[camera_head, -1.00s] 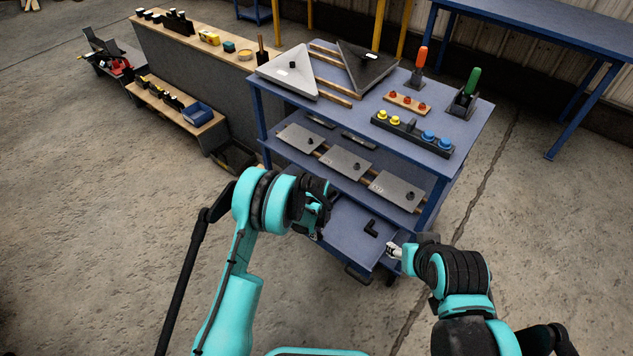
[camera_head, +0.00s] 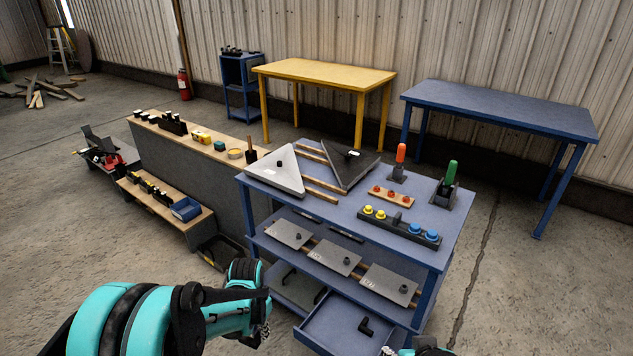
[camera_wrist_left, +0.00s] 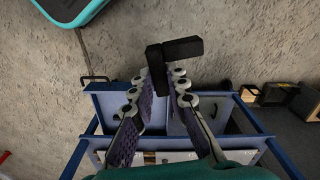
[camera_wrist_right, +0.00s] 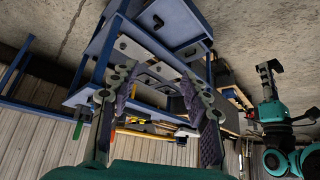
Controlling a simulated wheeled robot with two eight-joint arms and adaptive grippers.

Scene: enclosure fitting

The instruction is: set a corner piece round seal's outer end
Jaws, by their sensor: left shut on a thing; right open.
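My left gripper (camera_wrist_left: 164,82) is shut on a black L-shaped corner piece (camera_wrist_left: 181,50), held at the fingertips in the left wrist view. In the head view this gripper (camera_head: 262,332) is at the lower edge, left of the open drawer, and its held piece is not clear. Another black corner piece (camera_head: 366,327) lies in the blue drawer (camera_head: 325,332). My right gripper (camera_wrist_right: 152,92) is open and empty in the right wrist view. In the head view only a bit of it shows at the bottom edge. I cannot make out the seal for certain.
The blue cart (camera_head: 360,205) carries a white triangular panel (camera_head: 277,170), a dark panel (camera_head: 350,165), buttons and levers. Several grey plates (camera_head: 335,257) lie on its middle shelf. A wooden-topped bench (camera_head: 205,150) stands left. Floor at the lower left is open.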

